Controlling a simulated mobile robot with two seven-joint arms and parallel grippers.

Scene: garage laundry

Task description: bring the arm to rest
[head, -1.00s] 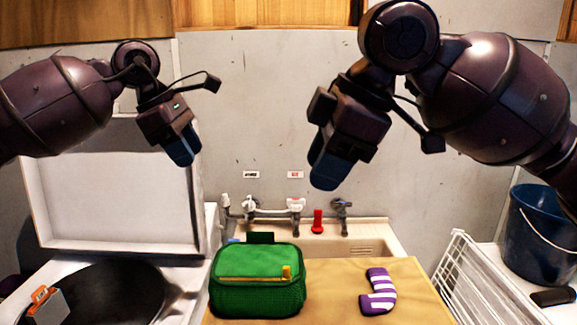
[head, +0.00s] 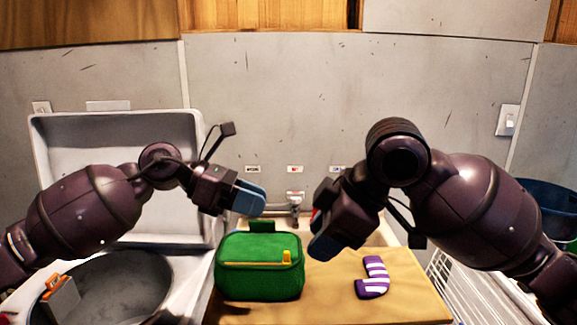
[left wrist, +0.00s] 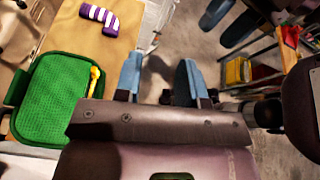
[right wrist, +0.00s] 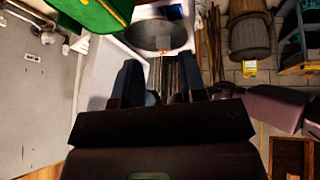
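My left gripper (head: 250,198) is above and behind the green bag, with its blue fingers pointing right. In the left wrist view its fingers (left wrist: 160,80) stand apart with nothing between them. My right gripper (head: 325,243) is in the air right of the green bag, fingers pointing down and left. In the right wrist view its fingers (right wrist: 160,80) are also apart and empty. The green bag (head: 258,278) with a yellow zip pull stands upright on the tan board (head: 330,300). A purple and white striped curved item (head: 374,278) lies on the board to its right.
A sink and tap (head: 294,203) are behind the board, partly hidden by my arms. An open-lidded washer (head: 105,255) with an orange-and-grey item (head: 60,296) is at left. A white wire rack (head: 470,290) and a blue bucket (head: 545,208) are at right.

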